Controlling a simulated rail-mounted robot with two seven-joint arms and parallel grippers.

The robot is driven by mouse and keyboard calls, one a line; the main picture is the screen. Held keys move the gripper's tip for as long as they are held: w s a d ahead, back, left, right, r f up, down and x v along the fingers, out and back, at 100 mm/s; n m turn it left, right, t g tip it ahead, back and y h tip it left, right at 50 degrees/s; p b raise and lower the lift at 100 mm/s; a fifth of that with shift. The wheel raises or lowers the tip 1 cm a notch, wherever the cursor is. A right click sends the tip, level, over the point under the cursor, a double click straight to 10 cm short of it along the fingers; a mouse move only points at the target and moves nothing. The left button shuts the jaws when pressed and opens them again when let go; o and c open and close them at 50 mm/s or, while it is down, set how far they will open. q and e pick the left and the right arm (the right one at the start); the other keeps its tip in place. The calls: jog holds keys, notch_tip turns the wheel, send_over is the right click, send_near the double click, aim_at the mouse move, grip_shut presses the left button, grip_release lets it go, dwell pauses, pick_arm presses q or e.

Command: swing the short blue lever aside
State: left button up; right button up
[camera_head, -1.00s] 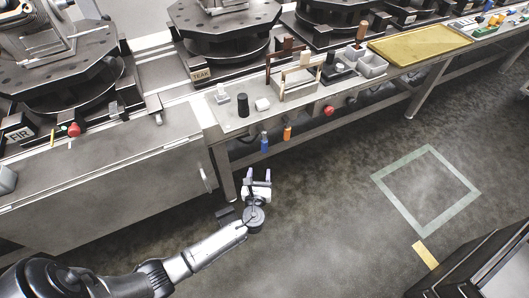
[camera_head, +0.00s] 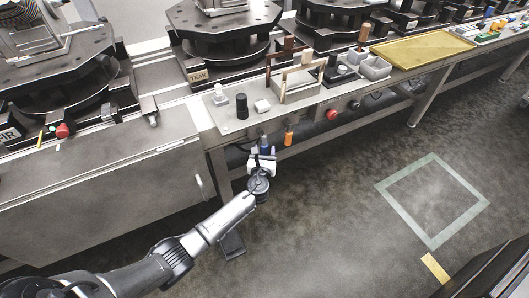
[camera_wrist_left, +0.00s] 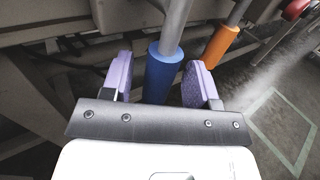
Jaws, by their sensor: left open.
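The short blue lever (camera_wrist_left: 163,75) hangs below the table edge on a grey metal rod. In the left wrist view its blue grip is between the two purple fingertips of my left gripper (camera_wrist_left: 160,82), with gaps on both sides. In the head view the blue lever (camera_head: 264,142) is partly hidden by my left gripper (camera_head: 262,152). The left gripper is open. An orange lever (camera_wrist_left: 221,46) hangs to the right of the blue one, outside the fingers; it also shows in the head view (camera_head: 289,138). My right gripper is not in view.
The table (camera_head: 235,119) carries a black cylinder (camera_head: 242,106), a wooden frame and grey bins. A floor square outlined in pale green (camera_head: 383,186) lies right.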

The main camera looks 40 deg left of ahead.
pick_arm(q)
jog(key=shift+w+a, duration=0.25)
jog(key=shift+w, duration=0.1)
jog(key=shift+c, duration=0.3)
grip_shut()
